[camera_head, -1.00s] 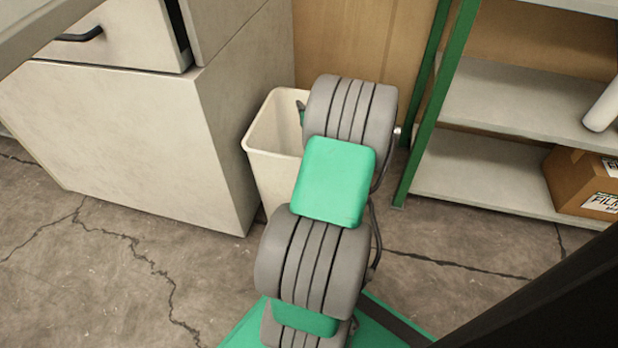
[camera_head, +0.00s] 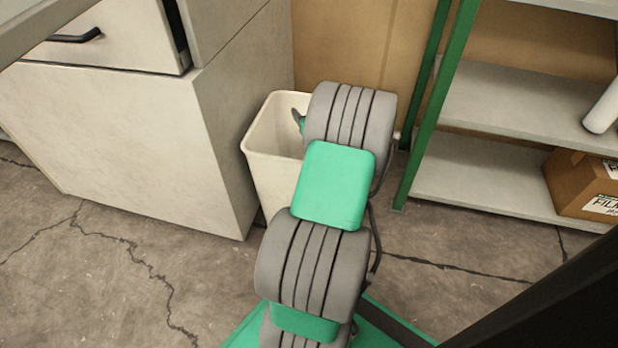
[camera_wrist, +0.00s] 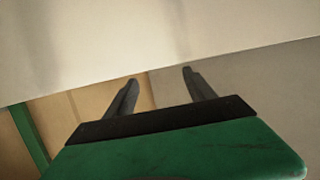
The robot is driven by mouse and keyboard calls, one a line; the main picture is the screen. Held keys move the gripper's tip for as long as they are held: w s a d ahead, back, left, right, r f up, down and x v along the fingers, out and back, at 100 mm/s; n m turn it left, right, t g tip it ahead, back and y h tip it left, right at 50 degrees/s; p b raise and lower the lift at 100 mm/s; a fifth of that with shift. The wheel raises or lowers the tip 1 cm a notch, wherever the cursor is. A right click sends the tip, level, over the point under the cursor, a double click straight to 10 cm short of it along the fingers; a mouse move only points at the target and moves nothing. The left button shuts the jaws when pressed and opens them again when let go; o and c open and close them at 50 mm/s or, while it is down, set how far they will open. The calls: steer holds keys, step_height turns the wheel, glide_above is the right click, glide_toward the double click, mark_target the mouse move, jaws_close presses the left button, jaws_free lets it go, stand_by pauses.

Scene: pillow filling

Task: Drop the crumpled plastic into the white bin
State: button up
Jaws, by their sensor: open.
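The white bin (camera_head: 276,182) stands on the floor beside the grey cabinet in the head view. My arm covers its right side and much of its opening. A small part of my gripper shows over the bin's opening, left of the arm; the rest is hidden. In the wrist view my gripper (camera_wrist: 159,77) is open, with its two dark fingers apart and nothing between them. A pale smooth surface fills the top of that view; I cannot tell for sure whether it is the bin's wall. The crumpled plastic is not visible in either view.
The grey cabinet (camera_head: 130,140) stands close left of the bin. A green-framed shelf (camera_head: 490,180) is to the right, with a cardboard box (camera_head: 577,183) on its lower board. A wooden panel (camera_head: 345,40) is behind. The cracked floor in front is clear.

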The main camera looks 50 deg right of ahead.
steer(key=s+a+r+p, duration=0.7)
steer(key=s+a+r, duration=0.2)
steer(key=r, duration=0.4)
steer(key=shift+s+a, duration=0.2)
steer(key=shift+a, duration=0.5)
